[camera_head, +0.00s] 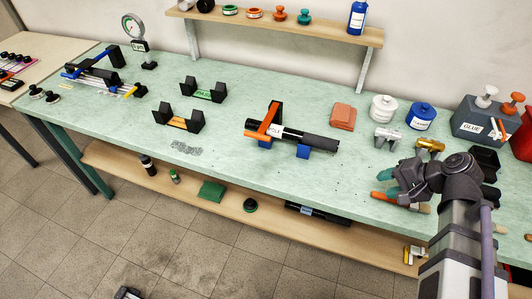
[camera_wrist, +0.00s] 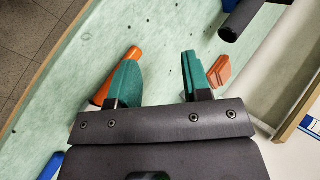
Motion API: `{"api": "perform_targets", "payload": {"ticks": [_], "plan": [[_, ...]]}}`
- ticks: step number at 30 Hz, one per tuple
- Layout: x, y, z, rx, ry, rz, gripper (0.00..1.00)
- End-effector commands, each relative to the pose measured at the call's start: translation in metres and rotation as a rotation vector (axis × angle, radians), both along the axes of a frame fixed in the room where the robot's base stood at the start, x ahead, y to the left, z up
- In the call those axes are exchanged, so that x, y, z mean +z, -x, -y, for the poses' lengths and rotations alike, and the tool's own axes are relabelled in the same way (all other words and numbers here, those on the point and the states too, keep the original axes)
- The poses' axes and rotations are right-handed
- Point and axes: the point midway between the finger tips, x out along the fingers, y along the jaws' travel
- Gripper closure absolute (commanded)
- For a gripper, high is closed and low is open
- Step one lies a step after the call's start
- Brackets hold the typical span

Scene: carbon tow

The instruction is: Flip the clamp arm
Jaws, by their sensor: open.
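An orange clamp arm (camera_head: 264,122) slants over the left end of a dark tube (camera_head: 318,141) in the middle of the bench. It joins a black upright, and the tube rests on blue blocks (camera_head: 303,151). My gripper (camera_head: 384,174) is right of this fixture, apart from it, over the bench near the tools. In the wrist view my gripper (camera_wrist: 160,62) has its teal fingers spread with nothing between them. One end of the dark tube shows there at upper right (camera_wrist: 240,20). The orange clamp arm is not visible in the wrist view.
An orange-handled tool (camera_head: 386,198) lies close to my gripper. Terracotta blocks (camera_head: 342,116), a white jar (camera_head: 383,108) and a blue jar (camera_head: 420,115) stand behind. Black cradles (camera_head: 204,90) and a blue-armed fixture (camera_head: 95,66) are left. The bench front centre is clear.

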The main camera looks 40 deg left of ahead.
Motion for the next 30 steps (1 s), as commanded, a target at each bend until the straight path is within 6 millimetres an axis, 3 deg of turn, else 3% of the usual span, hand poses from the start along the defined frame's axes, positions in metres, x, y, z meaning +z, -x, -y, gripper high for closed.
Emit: {"api": "perform_targets", "payload": {"ticks": [1, 3, 6, 7, 10, 16, 19, 30], "plan": [[-0.045, -0.001, -0.061, 0.018, -0.152, -0.074, 0.56], [-0.044, 0.013, -0.134, 0.027, -0.368, -0.224, 0.56], [-0.031, 0.035, -0.205, 0.043, -0.586, -0.438, 0.56], [-0.027, 0.040, -0.218, 0.047, -0.629, -0.490, 0.56], [-0.012, 0.051, -0.242, 0.055, -0.711, -0.601, 0.56], [-0.001, 0.055, -0.247, 0.055, -0.729, -0.624, 0.56], [-0.002, 0.060, -0.260, 0.057, -0.727, -0.624, 0.56], [-0.002, 0.090, -0.333, 0.056, -0.727, -0.621, 0.56]]}}
